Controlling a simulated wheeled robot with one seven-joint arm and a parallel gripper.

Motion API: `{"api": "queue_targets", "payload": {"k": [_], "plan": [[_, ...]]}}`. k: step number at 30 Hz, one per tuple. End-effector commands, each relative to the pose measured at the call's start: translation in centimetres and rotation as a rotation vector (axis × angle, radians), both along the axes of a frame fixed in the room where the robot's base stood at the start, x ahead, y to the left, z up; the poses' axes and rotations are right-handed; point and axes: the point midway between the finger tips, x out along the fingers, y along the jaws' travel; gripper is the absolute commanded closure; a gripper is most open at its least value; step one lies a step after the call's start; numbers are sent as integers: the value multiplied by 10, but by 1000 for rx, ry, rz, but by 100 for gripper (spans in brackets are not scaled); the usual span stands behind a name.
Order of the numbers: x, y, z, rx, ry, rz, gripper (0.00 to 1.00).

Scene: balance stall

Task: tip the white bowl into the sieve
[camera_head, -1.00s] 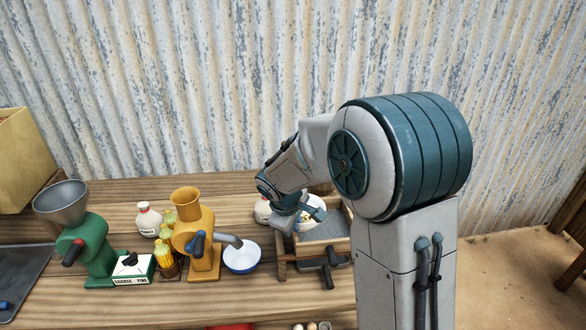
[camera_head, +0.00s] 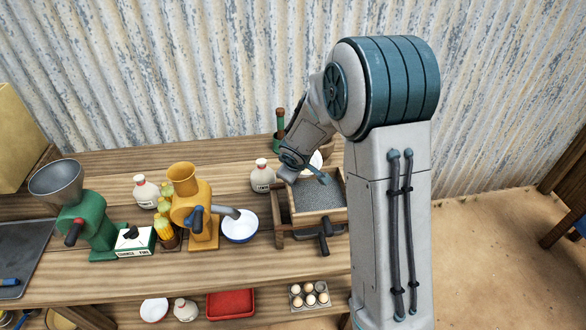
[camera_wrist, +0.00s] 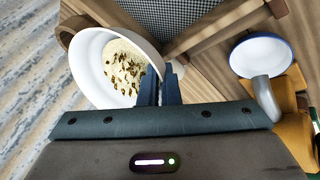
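The white bowl (camera_wrist: 92,72) is in the wrist view, holding pale grain or meal with dark bits in it. My gripper (camera_wrist: 160,82) is shut on its near rim. In the head view, the bowl (camera_head: 316,160) is mostly hidden behind my gripper (camera_head: 318,174), at the back edge of the sieve. The sieve (camera_head: 312,196) is a grey mesh in a wooden frame with a dark handle at the front. Its mesh (camera_wrist: 175,12) also shows at the top of the wrist view, beside the bowl. I cannot tell the bowl's exact height or tilt.
A blue-rimmed bowl (camera_head: 240,226) stands under the yellow mill's (camera_head: 188,205) spout, left of the sieve. A white bottle (camera_head: 262,178) stands close left of my gripper. A green holder (camera_head: 278,143) is behind. Eggs (camera_head: 309,294) and a red tray (camera_head: 230,304) lie on the lower shelf.

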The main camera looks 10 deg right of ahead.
Motion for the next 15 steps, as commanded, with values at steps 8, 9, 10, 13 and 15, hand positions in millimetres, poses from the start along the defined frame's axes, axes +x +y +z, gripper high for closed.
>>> {"api": "queue_targets", "payload": {"k": [8, 9, 10, 13, 15], "plan": [[-3, -2, -2, 93, -91, 1, 100], [-3, -2, -1, 106, -103, 0, 100], [-3, -2, -1, 115, -113, 2, 100], [-3, -2, -1, 130, -127, 0, 100], [-3, -3, -1, 140, -138, 1, 100]]}}
